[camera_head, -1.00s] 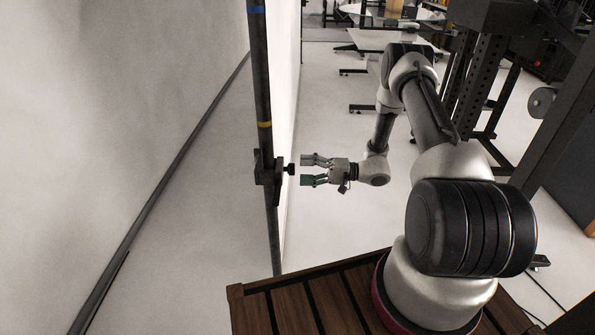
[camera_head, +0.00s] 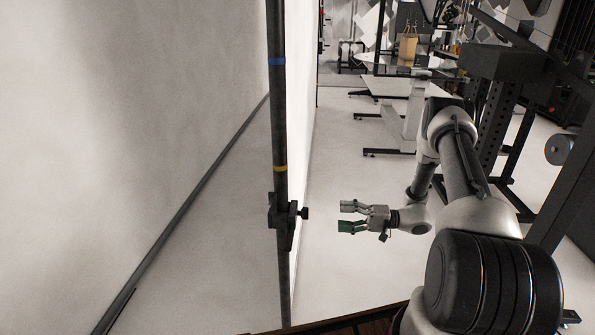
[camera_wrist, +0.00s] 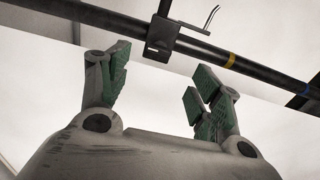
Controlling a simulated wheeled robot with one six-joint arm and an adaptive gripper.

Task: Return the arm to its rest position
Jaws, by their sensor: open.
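My gripper (camera_head: 352,217) is open and empty, its two fingers with green pads pointing left in the head view. It also shows in the wrist view (camera_wrist: 152,95), with its fingers spread apart. A black clamp with a knob (camera_head: 287,222) sits on the dark upright pole (camera_head: 280,120) left of my gripper. There is a clear gap between the fingertips and the clamp's knob. In the wrist view the clamp (camera_wrist: 162,38) lies beyond the fingertips, on the pole (camera_wrist: 270,77). My arm is bent and extends from the lower right.
The pole carries blue and yellow bands and stands along a pale wall panel (camera_head: 190,90). Tables (camera_head: 400,88) stand at the back. A black perforated frame (camera_head: 497,120) stands to the right, close behind my arm. The pale floor below my gripper is clear.

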